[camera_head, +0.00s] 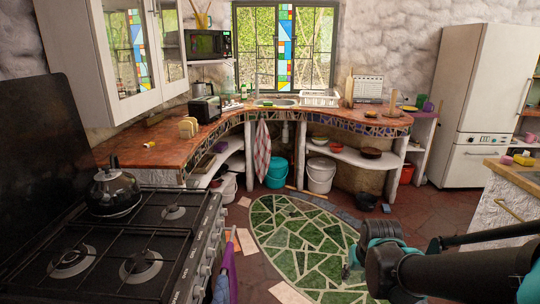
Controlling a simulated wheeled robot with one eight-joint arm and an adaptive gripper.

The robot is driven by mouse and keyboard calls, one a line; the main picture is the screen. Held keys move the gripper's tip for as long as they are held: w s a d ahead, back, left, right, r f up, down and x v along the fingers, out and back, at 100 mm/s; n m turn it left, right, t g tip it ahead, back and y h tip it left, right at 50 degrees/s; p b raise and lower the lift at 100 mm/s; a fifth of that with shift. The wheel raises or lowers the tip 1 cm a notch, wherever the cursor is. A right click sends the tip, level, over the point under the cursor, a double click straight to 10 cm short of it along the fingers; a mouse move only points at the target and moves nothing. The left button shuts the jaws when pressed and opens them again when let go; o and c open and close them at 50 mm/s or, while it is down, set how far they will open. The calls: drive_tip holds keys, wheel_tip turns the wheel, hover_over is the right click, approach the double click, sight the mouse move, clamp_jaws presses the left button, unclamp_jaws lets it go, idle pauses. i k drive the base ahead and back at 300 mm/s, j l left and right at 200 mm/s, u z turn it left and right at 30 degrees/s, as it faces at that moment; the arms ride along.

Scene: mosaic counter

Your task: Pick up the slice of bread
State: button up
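What looks like the bread (188,127), pale tan slices standing upright close together, sits on the left part of the wooden counter (140,140), near its curved front edge. The slices are too small to separate clearly. My arm is in the lower right, over the floor and far from the bread. Its end, my gripper (352,270), appears small and partly hidden behind my arm links; I cannot tell whether its fingers are open or shut. Nothing held is visible there.
A stove (120,250) with a black kettle (113,190) fills the lower left, before the counter. The green mosaic floor (300,240) is open in the middle.

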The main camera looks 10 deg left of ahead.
sight(188, 125)
drive_tip(key=i+u, duration=0.1)
drive_tip(key=i, duration=0.35)
drive_tip(key=i+l+u, duration=0.1)
drive_tip(key=i, duration=0.35)
drive_tip(key=i+l+u, duration=0.15)
drive_tip(key=i, duration=0.3)
drive_tip(key=i+l+u, duration=0.1)
drive_tip(key=i, duration=0.35)
